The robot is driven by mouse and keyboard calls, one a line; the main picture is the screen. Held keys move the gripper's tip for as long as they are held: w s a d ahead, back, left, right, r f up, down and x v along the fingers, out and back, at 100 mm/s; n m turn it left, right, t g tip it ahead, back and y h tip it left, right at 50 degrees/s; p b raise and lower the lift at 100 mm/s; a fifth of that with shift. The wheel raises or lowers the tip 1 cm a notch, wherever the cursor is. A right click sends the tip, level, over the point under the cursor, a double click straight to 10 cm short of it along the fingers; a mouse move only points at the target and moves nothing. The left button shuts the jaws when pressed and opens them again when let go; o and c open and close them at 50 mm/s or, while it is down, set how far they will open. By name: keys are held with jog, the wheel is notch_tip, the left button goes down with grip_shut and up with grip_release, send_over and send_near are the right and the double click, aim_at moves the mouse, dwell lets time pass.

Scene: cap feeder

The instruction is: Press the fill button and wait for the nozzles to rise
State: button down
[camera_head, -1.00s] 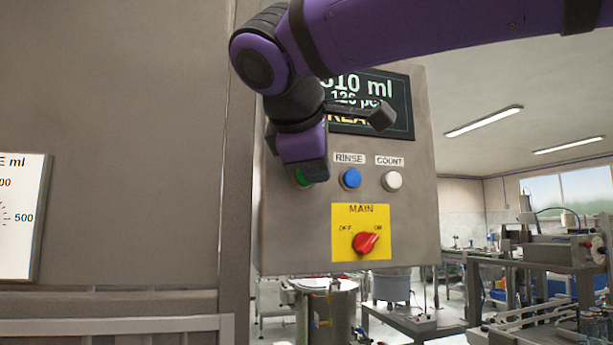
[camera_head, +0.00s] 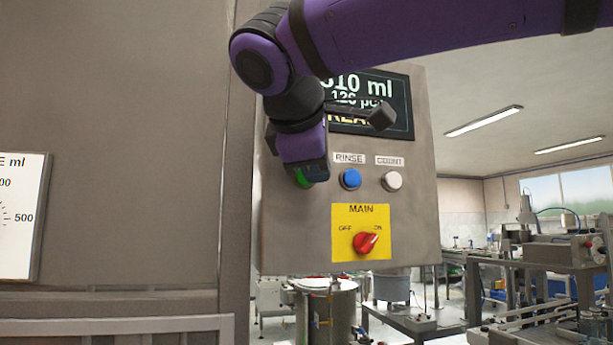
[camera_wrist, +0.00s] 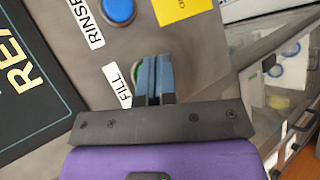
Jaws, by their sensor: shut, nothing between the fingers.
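The green fill button (camera_head: 302,179) is on the grey control panel (camera_head: 300,235), mostly hidden behind my gripper (camera_head: 312,178). In the wrist view a green sliver of it shows beside my fingers (camera_wrist: 154,80), by the FILL label (camera_wrist: 124,85). My gripper is shut and empty, its fingertips over the button. I cannot tell whether they touch it or whether it is pushed in. The panel's display (camera_head: 392,115) is partly covered by my arm; "10 ml", "120" and part of a yellow word show. The nozzles are not in view.
To the right of the fill button are the blue RINSE button (camera_head: 350,179) and the white COUNT button (camera_head: 392,180). Below them is the red MAIN switch (camera_head: 366,242) on a yellow plate. A white scale plate (camera_head: 20,225) is on the left wall. Free space lies before the panel.

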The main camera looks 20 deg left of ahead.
dwell(0.7)
jog(key=shift+w+a, duration=0.25)
jog(key=shift+w, duration=0.1)
jog(key=shift+w+a, duration=0.2)
jog(key=shift+w, duration=0.2)
dwell(0.8)
jog(key=shift+s+d, duration=0.1)
jog(key=shift+s, duration=0.05)
jog(key=shift+s+d, duration=0.35)
jog(key=shift+s, duration=0.25)
dwell(0.3)
jog(key=shift+s+d, duration=0.45)
jog(key=shift+s, duration=0.25)
jog(key=shift+s+d, duration=0.4)
jog(key=shift+s, duration=0.35)
jog(key=shift+s+d, duration=0.45)
jog(key=shift+s, duration=0.25)
